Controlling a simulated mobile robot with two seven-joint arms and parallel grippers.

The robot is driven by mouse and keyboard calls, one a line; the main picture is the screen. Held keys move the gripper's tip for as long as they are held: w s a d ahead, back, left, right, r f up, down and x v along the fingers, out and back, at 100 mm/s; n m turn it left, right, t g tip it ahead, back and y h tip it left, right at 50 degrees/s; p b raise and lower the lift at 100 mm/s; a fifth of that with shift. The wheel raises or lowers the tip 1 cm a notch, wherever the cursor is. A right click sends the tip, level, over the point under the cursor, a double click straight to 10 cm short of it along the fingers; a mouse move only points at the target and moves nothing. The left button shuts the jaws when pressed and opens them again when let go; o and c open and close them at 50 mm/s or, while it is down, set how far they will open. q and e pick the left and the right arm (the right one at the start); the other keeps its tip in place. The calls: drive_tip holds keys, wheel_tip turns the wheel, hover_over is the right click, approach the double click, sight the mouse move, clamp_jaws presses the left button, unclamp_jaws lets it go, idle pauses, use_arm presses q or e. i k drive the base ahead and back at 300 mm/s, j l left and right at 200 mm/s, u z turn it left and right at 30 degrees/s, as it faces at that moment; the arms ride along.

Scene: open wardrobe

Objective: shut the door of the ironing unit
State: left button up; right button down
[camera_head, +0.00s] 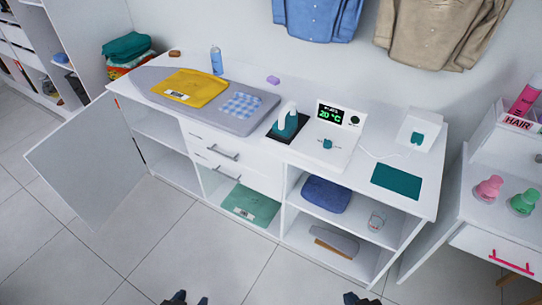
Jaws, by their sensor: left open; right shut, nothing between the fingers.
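The ironing unit (291,160) is a long white cabinet with an ironing-board top along the wall. Its white door (97,165) stands wide open at the left end, swung outward from a hinge side on the cabinet's left part. The shelves behind it are exposed and look empty. My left gripper (189,299) shows only its dark tips at the bottom edge, spread apart, open and empty. My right gripper (356,299) also shows only its dark tip at the bottom edge, shut and empty. Both are well apart from the door and the cabinet.
An iron (288,122), yellow cloth (190,87) and spray bottle (217,61) stand on top. A white vanity (490,215) is at the right. The tiled floor (150,250) in front is clear.

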sight(93, 161)
drive_tip(key=u, duration=0.2)
drive_tip(key=i+j+u, duration=0.9)
drive_tip(key=i+j, duration=0.15)
drive_tip(key=i, duration=0.15)
drive_tip(key=i+j, duration=0.25)
drive_tip(key=i, duration=0.15)
drive_tip(key=i+j+u, duration=0.15)
drive_tip(key=i, duration=0.25)
